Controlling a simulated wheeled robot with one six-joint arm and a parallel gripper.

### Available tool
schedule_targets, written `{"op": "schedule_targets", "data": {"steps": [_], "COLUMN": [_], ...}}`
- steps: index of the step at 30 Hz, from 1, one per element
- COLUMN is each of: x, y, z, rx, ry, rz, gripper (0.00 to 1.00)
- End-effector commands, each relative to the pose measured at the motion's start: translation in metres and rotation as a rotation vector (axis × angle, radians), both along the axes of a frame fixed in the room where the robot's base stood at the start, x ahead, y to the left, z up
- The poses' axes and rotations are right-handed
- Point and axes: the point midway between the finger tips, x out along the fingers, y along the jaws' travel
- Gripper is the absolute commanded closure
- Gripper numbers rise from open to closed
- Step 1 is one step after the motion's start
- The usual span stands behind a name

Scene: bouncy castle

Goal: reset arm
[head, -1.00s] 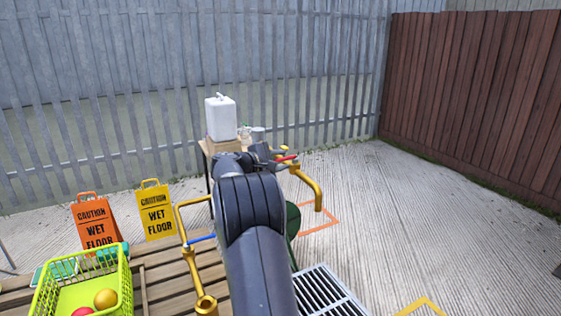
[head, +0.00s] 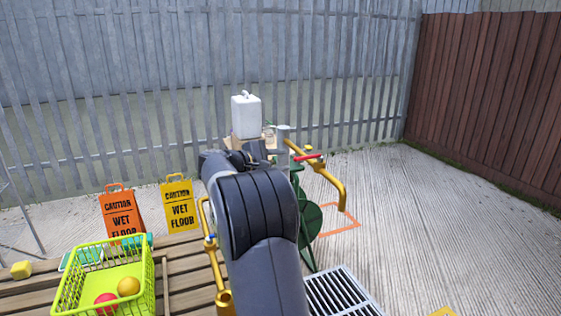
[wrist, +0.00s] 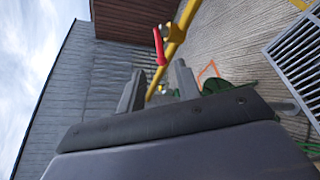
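My gripper (wrist: 158,92) shows in the wrist view with its two grey fingers spread apart and nothing between them. Beyond the fingers are a yellow pipe (wrist: 178,32) and its red lever handle (wrist: 159,46). In the head view my arm reaches forward over the middle of the picture. It hides most of my gripper there. The yellow pipe (head: 330,181) with the red lever (head: 307,157) stands just right of the arm's far end. I cannot tell the exact gap between the gripper and the pipe.
A lime basket (head: 66,297) with balls sits on wooden slats (head: 180,268). An orange sign (head: 121,211) and a yellow sign (head: 180,204) stand behind. A white jerrycan (head: 246,117), a green reel (head: 311,221) and a floor grate (head: 337,290) are near the arm. Concrete at right is clear.

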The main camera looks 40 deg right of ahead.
Motion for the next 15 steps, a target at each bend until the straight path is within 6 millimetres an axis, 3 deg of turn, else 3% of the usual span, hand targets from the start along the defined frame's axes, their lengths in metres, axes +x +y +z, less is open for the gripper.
{"op": "schedule_targets", "data": {"steps": [8, 15], "x": [0.0, 0.0], "y": [-0.018, -0.063], "z": [-0.004, -0.012], "rx": [0.0, -0.001], "ry": [0.002, 0.001], "rz": [-0.003, -0.004], "gripper": [0.67, 0.67]}}
